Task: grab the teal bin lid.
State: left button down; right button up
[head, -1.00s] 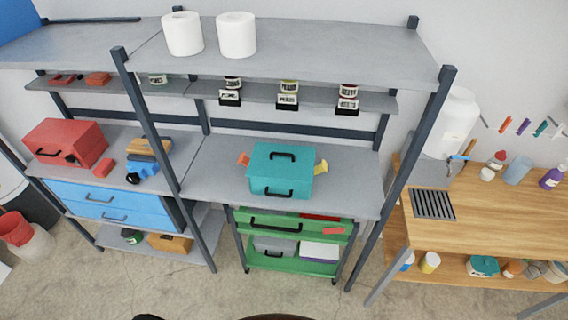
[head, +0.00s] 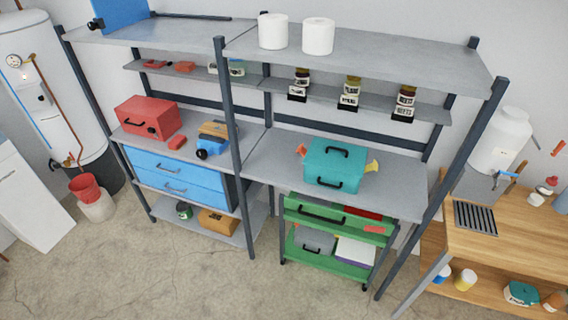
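A teal bin (head: 322,180) stands on the grey middle shelf of the right-hand rack. Its teal lid (head: 336,155) is on top, with a black handle across it. Another black handle is on the bin's front. An orange-red item sticks out at its left and a yellow item at its right; I cannot tell whether they touch the bin. Neither of my grippers shows in the head view.
A green cart (head: 328,267) stands under the shelf, in front of the rack. The rack's dark posts (head: 228,110) stand left and right of the bin. A wooden workbench (head: 500,235) is at the right. The concrete floor (head: 190,285) in front is clear.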

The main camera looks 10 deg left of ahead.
aim_at(346, 159)
jog(key=u, duration=0.8)
jog(key=i, duration=1.35)
jog(key=z, duration=0.75)
jog(key=i, duration=0.65)
jog(key=z, duration=0.5)
